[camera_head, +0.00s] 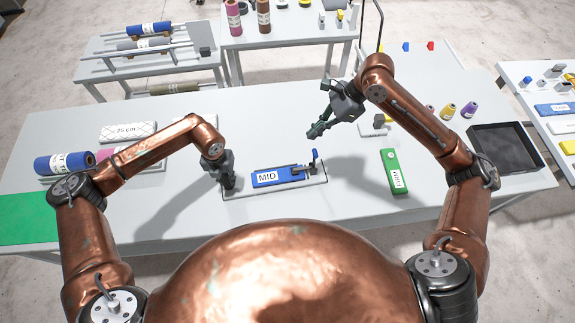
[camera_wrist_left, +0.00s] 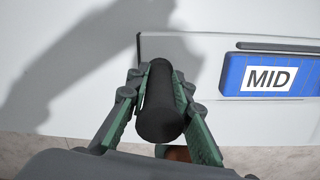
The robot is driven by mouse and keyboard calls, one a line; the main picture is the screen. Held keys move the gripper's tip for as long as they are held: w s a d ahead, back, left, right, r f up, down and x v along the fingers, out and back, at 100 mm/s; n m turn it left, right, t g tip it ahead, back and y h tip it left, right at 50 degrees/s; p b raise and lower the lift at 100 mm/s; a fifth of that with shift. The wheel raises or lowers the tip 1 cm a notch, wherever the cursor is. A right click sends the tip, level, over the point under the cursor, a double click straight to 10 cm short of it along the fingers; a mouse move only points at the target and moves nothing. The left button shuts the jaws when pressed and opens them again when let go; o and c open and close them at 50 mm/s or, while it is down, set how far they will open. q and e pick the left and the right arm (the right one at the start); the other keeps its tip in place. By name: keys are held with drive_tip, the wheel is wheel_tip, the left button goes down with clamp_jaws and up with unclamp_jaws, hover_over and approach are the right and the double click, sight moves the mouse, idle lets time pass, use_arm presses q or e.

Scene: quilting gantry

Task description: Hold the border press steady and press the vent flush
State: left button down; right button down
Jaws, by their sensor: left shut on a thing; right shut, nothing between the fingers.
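The border press is a pale flat base (camera_head: 290,188) with a blue block labelled MID (camera_head: 268,179) on it. A grey part and an upright blue tab (camera_head: 315,159) stand at its right end; I cannot tell for sure which part is the vent. My left gripper (camera_head: 229,186) is at the base's left end, shut on an upright black cylindrical handle (camera_wrist_left: 159,105). The MID block also shows right of that handle in the left wrist view (camera_wrist_left: 262,78). My right gripper (camera_head: 313,134) is shut and empty, apart from and beyond the blue tab.
A green labelled block (camera_head: 395,172) lies right of the press. A dark tray (camera_head: 505,148) and several spools (camera_head: 448,110) are at the right. Rolls (camera_head: 65,163) and a green mat (camera_head: 28,218) are at the left.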

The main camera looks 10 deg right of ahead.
use_arm(q)
drive_tip(key=shift+a+f, duration=0.15)
drive_tip(key=shift+a, duration=0.1)
drive_tip(key=c, duration=1.6)
unclamp_jaws()
drive_tip(key=shift+d, duration=0.1)
